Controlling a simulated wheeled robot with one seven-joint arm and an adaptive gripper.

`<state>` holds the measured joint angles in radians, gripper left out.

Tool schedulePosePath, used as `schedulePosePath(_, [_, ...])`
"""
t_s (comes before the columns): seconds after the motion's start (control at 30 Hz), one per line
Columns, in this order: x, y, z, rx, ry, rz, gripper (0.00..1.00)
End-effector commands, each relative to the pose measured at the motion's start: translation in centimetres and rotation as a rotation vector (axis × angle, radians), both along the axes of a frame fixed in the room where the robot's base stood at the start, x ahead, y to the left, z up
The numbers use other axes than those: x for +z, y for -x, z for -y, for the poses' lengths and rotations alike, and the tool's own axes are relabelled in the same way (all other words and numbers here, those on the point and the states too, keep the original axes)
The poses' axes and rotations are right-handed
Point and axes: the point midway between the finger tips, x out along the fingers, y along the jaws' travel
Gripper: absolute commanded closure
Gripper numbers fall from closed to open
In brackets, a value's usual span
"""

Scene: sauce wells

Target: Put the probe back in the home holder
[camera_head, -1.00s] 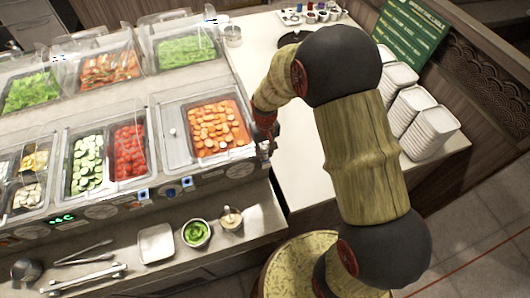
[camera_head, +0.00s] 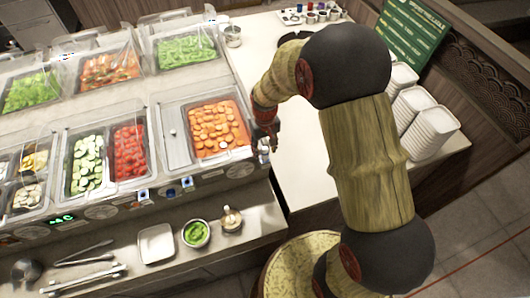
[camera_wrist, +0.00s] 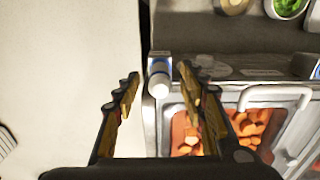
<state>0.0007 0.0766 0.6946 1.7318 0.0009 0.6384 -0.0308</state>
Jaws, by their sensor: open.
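My gripper (camera_wrist: 159,78) is open, its two fingers spread apart in the wrist view. A white, round-ended piece (camera_wrist: 160,88), which looks like the probe, shows between the fingertips, with a gap on each side. It stands at a small white-and-blue mount (camera_wrist: 158,66) that looks like a holder, at the end of the salad counter. I cannot tell how deep it sits there. In the head view my gripper (camera_head: 274,138) is just right of a small white piece (camera_head: 264,145) at the counter's front right corner; fine detail is hidden.
The sauce-well counter with a carrot bin (camera_head: 218,128) is left of my gripper. More blue-and-white mounts (camera_head: 187,182) line its front. A white table (camera_head: 305,160) lies to the right, with stacked white dishes (camera_head: 430,128). A gap separates counter and table.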

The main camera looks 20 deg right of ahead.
Motion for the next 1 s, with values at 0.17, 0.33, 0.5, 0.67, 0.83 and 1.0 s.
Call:
schedulePosePath(0.17, [3.8, -0.1, 0.0, 0.000, 0.000, 0.004, 0.58])
schedulePosePath(0.33, [7.0, 0.0, 0.0, 0.000, 0.000, 0.002, 0.58])
schedulePosePath(0.5, [9.1, 0.0, 0.0, 0.000, 0.000, 0.001, 0.58])
schedulePosePath(0.67, [9.8, 0.0, 0.0, 0.000, 0.000, -0.001, 0.58])
schedulePosePath(0.83, [9.9, 0.0, 0.0, -0.001, 0.000, -0.001, 0.58])
schedulePosePath(1.0, [8.9, 2.1, 0.0, -0.008, 0.000, -0.044, 0.58])
